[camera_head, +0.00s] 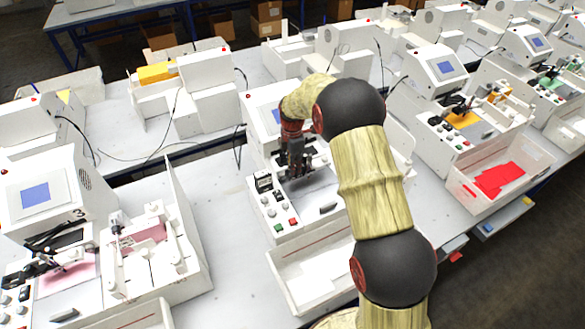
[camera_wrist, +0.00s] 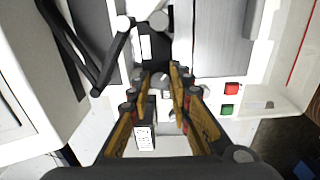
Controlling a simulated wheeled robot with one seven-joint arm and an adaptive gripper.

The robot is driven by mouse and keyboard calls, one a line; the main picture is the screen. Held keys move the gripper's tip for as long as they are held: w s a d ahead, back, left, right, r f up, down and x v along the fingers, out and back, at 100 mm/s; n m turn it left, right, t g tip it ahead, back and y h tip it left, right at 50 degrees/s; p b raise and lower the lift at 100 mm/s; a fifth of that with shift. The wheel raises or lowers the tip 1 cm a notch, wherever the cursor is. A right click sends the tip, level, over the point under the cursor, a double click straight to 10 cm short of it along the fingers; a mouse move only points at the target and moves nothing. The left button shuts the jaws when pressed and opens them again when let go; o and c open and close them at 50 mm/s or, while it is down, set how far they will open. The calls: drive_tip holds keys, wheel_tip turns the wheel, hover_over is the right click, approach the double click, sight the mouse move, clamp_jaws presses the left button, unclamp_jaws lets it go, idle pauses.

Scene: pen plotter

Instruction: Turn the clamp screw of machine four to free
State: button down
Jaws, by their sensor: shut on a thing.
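The white machine (camera_head: 262,112) in the middle, right of the one marked 3, stands under my arm; its own number is not in view, but it follows on as machine four. My gripper (camera_head: 297,168) points down at its plotter part, just behind the front button panel. In the wrist view both fingers of my gripper (camera_wrist: 162,78) come close together at the black pen-arm mechanism. They are shut on a small part there, seemingly the clamp screw, which the fingers mostly hide. Its turn position cannot be told.
A red button (camera_wrist: 231,88) and a green button (camera_wrist: 227,109) lie right of the fingers. A black linkage arm (camera_wrist: 113,62) runs close on the left. An open white tray (camera_head: 300,280) sits in front. Machine three (camera_head: 50,190) stands left, another machine (camera_head: 440,75) right.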

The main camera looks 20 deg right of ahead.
idle(0.4)
drive_tip(key=c, duration=1.6)
unclamp_jaws()
drive_tip(key=shift+c, duration=0.2)
drive_tip(key=shift+r, duration=0.1)
wheel_tip(320, 180, up, 12)
drive_tip(key=shift+f, duration=0.1)
